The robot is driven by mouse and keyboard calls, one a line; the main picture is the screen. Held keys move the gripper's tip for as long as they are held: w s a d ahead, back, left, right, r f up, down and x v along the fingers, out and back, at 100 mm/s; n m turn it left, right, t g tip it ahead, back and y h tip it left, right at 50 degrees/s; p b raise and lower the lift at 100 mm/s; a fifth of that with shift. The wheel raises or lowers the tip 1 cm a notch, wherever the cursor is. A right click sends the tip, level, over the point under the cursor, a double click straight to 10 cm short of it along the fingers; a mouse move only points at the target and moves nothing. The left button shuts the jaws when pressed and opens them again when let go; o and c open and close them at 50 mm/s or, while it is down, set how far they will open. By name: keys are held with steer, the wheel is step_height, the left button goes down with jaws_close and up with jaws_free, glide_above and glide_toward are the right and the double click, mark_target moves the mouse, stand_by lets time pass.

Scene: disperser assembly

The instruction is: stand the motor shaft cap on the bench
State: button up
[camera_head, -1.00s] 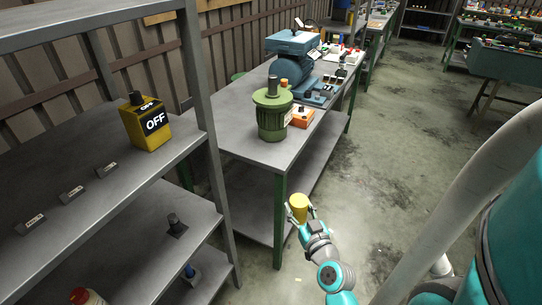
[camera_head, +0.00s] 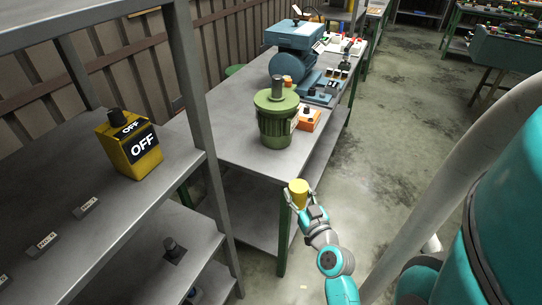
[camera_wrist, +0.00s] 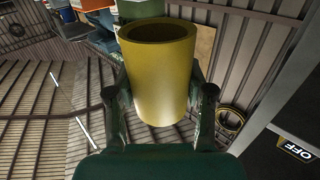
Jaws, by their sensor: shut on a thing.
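The motor shaft cap is a yellow, hollow cylinder (camera_head: 298,193), open at its upper end. It shows large in the wrist view (camera_wrist: 160,85), upright or nearly so. My gripper (camera_head: 298,199) is shut on it, one finger on each side; both fingers also show in the wrist view (camera_wrist: 160,98). The cap is held at the near right corner of the grey bench (camera_head: 235,150); I cannot tell whether it is over the top or just outside its edge. The green motor (camera_head: 276,125) stands on the bench behind the cap, with a dark shaft upright on top.
An orange box (camera_head: 309,120) and a blue machine (camera_head: 291,65) stand farther back on the bench. The bench top left of the motor is bare. A metal shelf post (camera_head: 195,100) rises at the left, near a yellow OFF box (camera_head: 131,155).

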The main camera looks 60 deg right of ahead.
steer(key=x, duration=1.8)
steer(key=shift+w+d, duration=0.2)
steer(key=shift+w, duration=0.05)
steer(key=shift+f, duration=0.2)
steer(key=o, duration=1.1)
steer(key=shift+o, duration=0.2)
